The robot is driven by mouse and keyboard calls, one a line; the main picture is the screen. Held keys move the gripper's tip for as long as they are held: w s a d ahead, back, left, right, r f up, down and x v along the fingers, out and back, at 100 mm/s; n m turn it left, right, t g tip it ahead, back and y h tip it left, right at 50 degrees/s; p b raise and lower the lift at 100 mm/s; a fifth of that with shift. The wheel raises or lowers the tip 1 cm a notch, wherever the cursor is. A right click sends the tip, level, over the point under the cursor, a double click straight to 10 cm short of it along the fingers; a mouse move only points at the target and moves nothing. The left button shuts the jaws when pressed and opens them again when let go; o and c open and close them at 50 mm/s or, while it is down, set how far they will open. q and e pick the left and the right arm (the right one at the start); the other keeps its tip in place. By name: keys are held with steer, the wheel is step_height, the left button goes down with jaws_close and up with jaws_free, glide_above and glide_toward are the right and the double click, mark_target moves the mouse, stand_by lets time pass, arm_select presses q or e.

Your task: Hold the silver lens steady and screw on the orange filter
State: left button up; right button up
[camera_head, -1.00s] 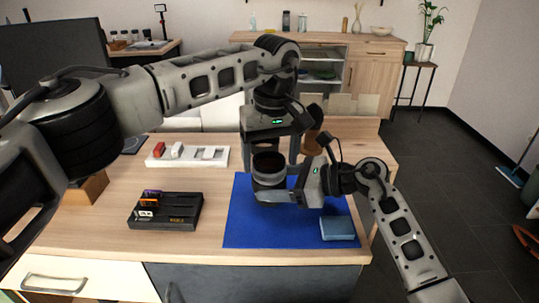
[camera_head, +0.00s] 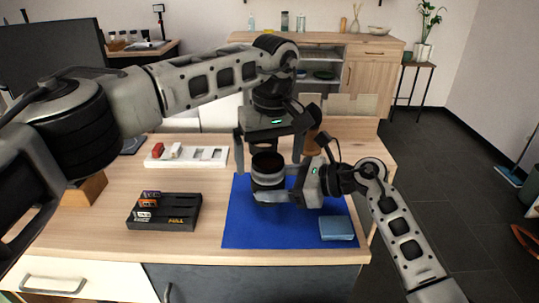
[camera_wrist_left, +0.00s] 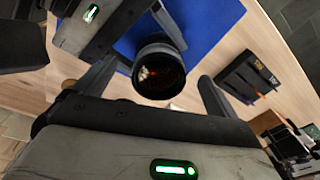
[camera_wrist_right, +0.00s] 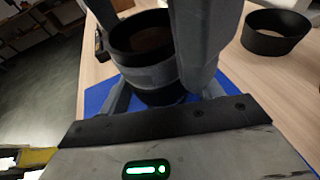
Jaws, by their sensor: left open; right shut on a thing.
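The silver lens (camera_head: 268,180) stands upright over the blue mat, with a dark rim and a dark brownish opening on top. My right gripper (camera_head: 283,188) is shut around its side from the right; the grip also shows in the right wrist view, around the lens (camera_wrist_right: 148,72). My left gripper (camera_head: 268,150) is directly above, open, its fingers spread either side of the lens top. The left wrist view looks into the lens's dark round front (camera_wrist_left: 158,72), with a small reddish glint. I cannot make out the orange filter as a separate piece.
A blue mat (camera_head: 240,225) lies under the lens, with a blue-grey box (camera_head: 337,229) at its front right. A black tray (camera_head: 180,222) with small boxes is left. A white rack (camera_head: 210,161) is behind it. A dark ring (camera_wrist_right: 262,43) shows in the right wrist view.

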arm_select(q)
steer(key=shift+r, duration=0.1)
steer(key=shift+r, duration=3.4)
steer(key=shift+c, duration=0.4)
